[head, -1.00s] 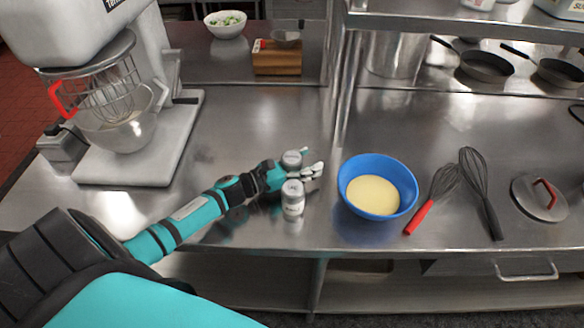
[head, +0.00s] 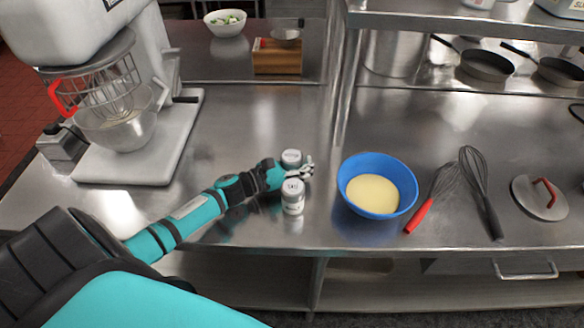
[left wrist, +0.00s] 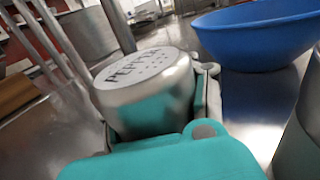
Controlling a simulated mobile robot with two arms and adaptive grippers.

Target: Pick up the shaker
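Two shakers with metal caps stand on the steel counter, left of the blue bowl. The far one, a pepper shaker (head: 291,157), has a cap lettered "PEPPER", which fills the middle of the left wrist view (left wrist: 147,88). My left gripper (head: 303,170) is closed around it, with fingers on both sides; its lower body is hidden by the gripper. The near shaker (head: 293,198) stands upright just in front of the gripper, with a pale labelled body. Part of a metal object shows at the right edge of the left wrist view. My right gripper is not in view.
A blue bowl (head: 404,180) with yellow contents stands close on the right. Two whisks (head: 473,180) and a lid (head: 531,202) lie farther right. A stand mixer (head: 150,130) is at left. A shelf post (head: 346,90) rises behind. Counter between mixer and shakers is clear.

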